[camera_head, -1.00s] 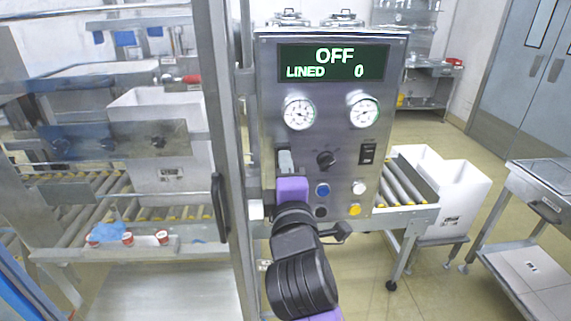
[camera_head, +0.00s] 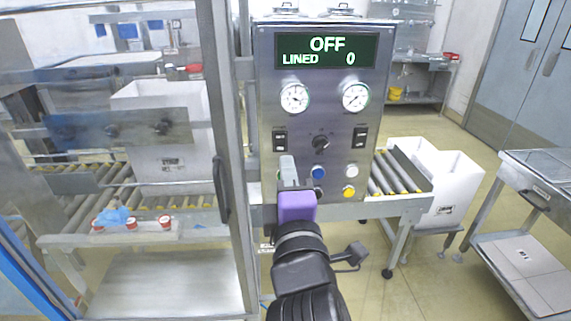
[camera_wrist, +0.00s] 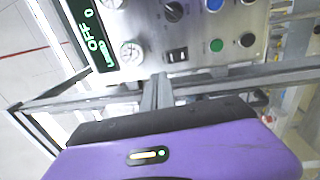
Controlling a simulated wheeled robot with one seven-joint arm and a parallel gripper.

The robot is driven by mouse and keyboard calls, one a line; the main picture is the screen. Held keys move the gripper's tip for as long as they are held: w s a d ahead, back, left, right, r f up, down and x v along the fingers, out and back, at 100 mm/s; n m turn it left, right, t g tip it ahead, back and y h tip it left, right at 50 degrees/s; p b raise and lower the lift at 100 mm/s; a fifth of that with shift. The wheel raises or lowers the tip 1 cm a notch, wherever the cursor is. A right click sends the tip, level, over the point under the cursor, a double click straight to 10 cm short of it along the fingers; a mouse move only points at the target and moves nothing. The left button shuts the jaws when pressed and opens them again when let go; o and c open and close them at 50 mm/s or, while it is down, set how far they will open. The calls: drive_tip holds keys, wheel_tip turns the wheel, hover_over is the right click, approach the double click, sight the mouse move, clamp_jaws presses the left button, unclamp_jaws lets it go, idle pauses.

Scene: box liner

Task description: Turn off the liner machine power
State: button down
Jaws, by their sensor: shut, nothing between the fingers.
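The liner machine's control panel (camera_head: 265,110) stands upright ahead of me. Its display (camera_head: 326,50) reads OFF and LINED 0. Below two gauges are a left rocker switch (camera_head: 280,140), a black rotary knob (camera_head: 320,143) and a right rocker switch (camera_head: 360,138). Blue (camera_head: 319,172), white (camera_head: 352,170) and yellow (camera_head: 349,191) buttons sit lower. My gripper (camera_head: 287,163) is shut and empty, in front of the panel's lower left, just below the left rocker. In the wrist view the fingers (camera_wrist: 156,85) point toward the panel below a rocker switch (camera_wrist: 177,55). Contact cannot be told.
A glass door frame with a black handle (camera_head: 220,190) stands left of the panel. Behind it are a roller conveyor (camera_head: 75,178) and a white bin (camera_head: 170,150). White boxes (camera_head: 455,185) and a steel cart (camera_head: 540,185) stand at right, with open floor between.

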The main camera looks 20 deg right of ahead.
drive_tip(key=shift+r+v, duration=0.15)
drive_tip(key=shift+v, duration=0.45)
drive_tip(key=shift+r+v, duration=0.15)
drive_tip(key=shift+v, duration=0.5)
drive_tip(key=a+r+m+t+y, duration=0.2)
drive_tip(key=a+t+y, duration=0.1)
drive_tip(key=a+y, duration=0.15)
drive_tip(key=s+a+f+m+y, duration=0.2)
drive_tip(key=s+f+y, duration=0.3)
drive_tip(key=s+f, duration=0.35)
drive_tip(key=s+d+f+m+g+h, duration=0.1)
drive_tip(key=s+d+f+m+g, duration=0.1)
drive_tip(key=s+f, duration=0.4)
drive_tip(key=s+d+f+m+g+h, duration=0.1)
drive_tip(key=s+f+m, duration=0.4)
drive_tip(key=s, duration=0.6)
drive_tip(key=s+d+f+m+g+h, duration=0.1)
drive_tip(key=s+d+f+m+g, duration=0.2)
drive_tip(key=s, duration=0.6)
wheel_tip(320, 180, down, 4)
drive_tip(key=d, duration=0.2)
drive_tip(key=shift+s+d+r+g, duration=0.2)
drive_tip(key=shift+d+g, duration=0.1)
drive_tip(key=shift+d, duration=0.1)
drive_tip(key=shift+h, duration=0.25)
